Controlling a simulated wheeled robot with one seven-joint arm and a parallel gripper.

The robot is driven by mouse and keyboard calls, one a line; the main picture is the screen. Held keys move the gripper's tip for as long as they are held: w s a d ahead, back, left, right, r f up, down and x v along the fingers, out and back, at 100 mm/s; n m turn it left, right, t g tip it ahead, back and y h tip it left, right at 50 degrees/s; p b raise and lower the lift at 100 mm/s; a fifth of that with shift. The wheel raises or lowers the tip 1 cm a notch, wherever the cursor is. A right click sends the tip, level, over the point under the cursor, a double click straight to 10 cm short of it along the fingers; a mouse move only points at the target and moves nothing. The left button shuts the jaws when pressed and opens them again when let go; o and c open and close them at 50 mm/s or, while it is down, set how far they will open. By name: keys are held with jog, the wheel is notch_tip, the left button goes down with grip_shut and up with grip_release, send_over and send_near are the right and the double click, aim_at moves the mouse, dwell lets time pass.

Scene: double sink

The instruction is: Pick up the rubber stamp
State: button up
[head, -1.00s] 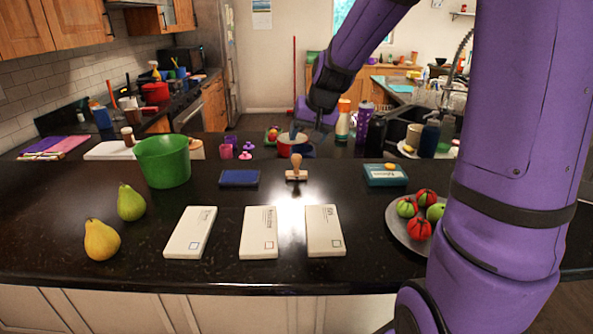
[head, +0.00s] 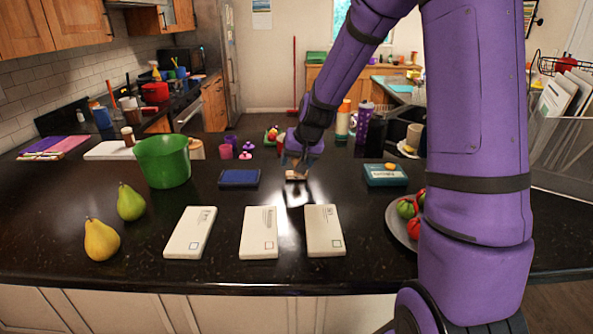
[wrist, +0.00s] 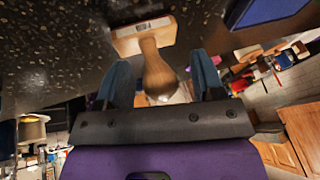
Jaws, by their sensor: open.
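The rubber stamp has a wooden handle and a flat wooden base. In the wrist view the stamp (wrist: 148,42) stands on the dark counter, and its rounded handle lies between the two fingers of my open gripper (wrist: 162,80). In the head view my gripper (head: 300,160) is down over the stamp and hides its handle; only the stamp's base (head: 296,176) shows below the fingers. I cannot tell whether a finger touches the handle.
A blue ink pad (head: 239,178) lies to the left and a teal box (head: 385,175) to the right. Three white envelope-like blocks (head: 258,232) lie in front. A green bucket (head: 163,160), pears (head: 131,203) and a plate (head: 397,227) of tomatoes stand further out.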

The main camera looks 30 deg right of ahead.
jog(key=shift+f, duration=0.1)
jog(key=c, duration=1)
jog(key=shift+r, duration=0.95)
jog(key=shift+s+a+r, duration=0.1)
jog(key=shift+s+r, duration=0.1)
jog(key=shift+r, duration=0.75)
jog(key=s+a, duration=0.1)
jog(key=s, duration=0.4)
jog(key=s+a, duration=0.1)
jog(key=s, duration=0.4)
jog(key=s+a+r, duration=0.1)
jog(key=s, duration=0.4)
jog(key=shift+s+r, duration=0.1)
jog(key=shift+s, duration=0.05)
